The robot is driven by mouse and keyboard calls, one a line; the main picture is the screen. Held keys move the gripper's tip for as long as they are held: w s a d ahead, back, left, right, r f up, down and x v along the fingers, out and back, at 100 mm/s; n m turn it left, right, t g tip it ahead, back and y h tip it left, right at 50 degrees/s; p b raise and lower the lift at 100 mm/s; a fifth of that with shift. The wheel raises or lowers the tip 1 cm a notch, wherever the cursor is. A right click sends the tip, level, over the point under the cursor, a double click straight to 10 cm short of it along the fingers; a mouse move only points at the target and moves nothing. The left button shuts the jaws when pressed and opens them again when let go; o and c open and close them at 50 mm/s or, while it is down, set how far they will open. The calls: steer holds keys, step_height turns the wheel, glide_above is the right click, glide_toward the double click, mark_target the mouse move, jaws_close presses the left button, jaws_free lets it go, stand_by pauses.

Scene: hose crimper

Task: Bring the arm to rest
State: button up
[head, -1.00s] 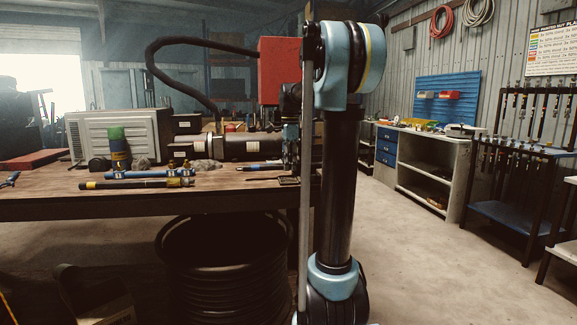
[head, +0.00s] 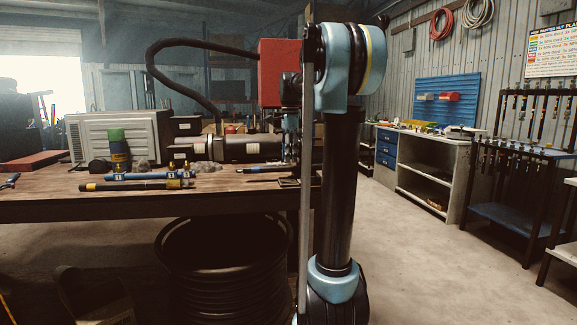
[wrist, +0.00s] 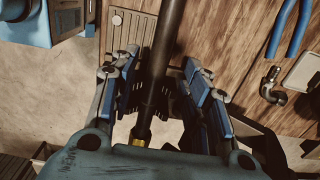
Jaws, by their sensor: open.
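My gripper (wrist: 163,88) shows in the wrist view with its two fingers apart. A black hose-like rod (wrist: 165,50) with a brass end (wrist: 141,132) runs between the fingers in that view; I see no clear contact with either one. The wooden workbench (wrist: 225,30) lies below, with its edge and the concrete floor near the fingers. In the head view my arm stands upright at the centre right, beside the end of the workbench (head: 100,208). My gripper is not clearly visible there, being behind or among my arm links.
A black cylindrical machine (head: 250,147), a red box (head: 279,72), a grey cabinet unit (head: 120,137) and a blue fitting assembly (head: 148,176) are on or over the bench. A black ribbed drum (head: 225,275) stands beneath. The floor (head: 430,265) to the right is clear.

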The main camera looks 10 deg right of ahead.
step_height(320, 180, up, 7)
steer(key=s+f+n+t, duration=0.1)
steer(key=s+f+n, duration=0.3)
steer(key=s+f, duration=0.4)
steer(key=s+f+n, duration=0.5)
steer(key=s, duration=0.5)
steer(key=s+f+n, duration=0.4)
steer(key=s+f, duration=0.4)
steer(key=f, duration=0.3)
steer(key=s+f+n+t, duration=0.1)
steer(key=s+f+n, duration=0.4)
steer(key=s+f, duration=0.3)
step_height(320, 180, down, 4)
steer(key=shift+s+r, duration=0.25)
steer(key=shift+s, duration=0.15)
steer(key=shift+w+f, duration=0.2)
steer(key=shift+w, duration=0.25)
